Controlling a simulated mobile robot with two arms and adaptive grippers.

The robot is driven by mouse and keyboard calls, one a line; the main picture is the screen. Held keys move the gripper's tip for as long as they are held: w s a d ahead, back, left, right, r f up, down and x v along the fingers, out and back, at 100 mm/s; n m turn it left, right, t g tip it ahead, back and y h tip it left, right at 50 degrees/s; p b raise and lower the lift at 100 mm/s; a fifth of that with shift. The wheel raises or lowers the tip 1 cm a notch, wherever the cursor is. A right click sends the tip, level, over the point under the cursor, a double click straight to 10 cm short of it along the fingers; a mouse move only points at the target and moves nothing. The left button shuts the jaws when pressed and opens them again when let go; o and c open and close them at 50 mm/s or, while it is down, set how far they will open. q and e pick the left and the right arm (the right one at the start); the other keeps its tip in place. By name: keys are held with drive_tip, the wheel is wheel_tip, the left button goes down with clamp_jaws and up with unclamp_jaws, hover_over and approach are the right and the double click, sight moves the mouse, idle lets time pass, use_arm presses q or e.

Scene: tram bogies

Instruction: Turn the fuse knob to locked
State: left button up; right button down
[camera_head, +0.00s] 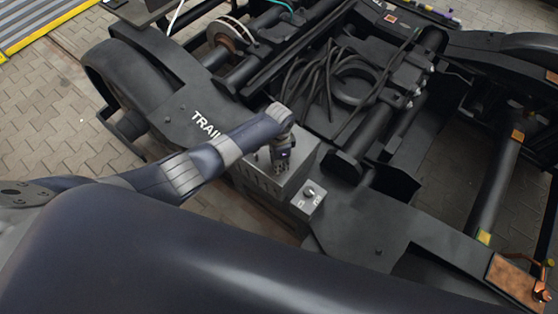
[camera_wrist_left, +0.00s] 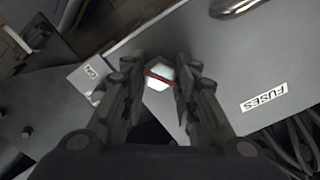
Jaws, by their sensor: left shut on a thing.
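The grey fuse box (camera_head: 302,160) sits on the dark bogie frame. In the left wrist view its lid (camera_wrist_left: 235,65) carries a white FUSES label (camera_wrist_left: 264,97). The fuse knob (camera_wrist_left: 159,76) is a pale piece with a red line across it. It shows between the two fingers of my left gripper (camera_wrist_left: 160,88), which is shut on it. In the head view my left gripper (camera_head: 281,163) points down onto the box top and hides the knob. I cannot read any locked mark near the knob. My right gripper is in neither view.
A small grey switch box (camera_head: 309,195) with a round knob stands beside the fuse box. A metal handle (camera_wrist_left: 234,6) is on the lid. Black cables (camera_head: 325,85) lie coiled behind, and a dark beam (camera_head: 370,225) runs to the right.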

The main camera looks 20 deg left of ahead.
use_arm(q)
drive_tip(key=m, duration=0.3)
drive_tip(key=shift+m, duration=1.5)
drive_tip(key=o, duration=1.1)
drive_tip(key=shift+c, duration=0.2)
wheel_tip(320, 180, up, 12)
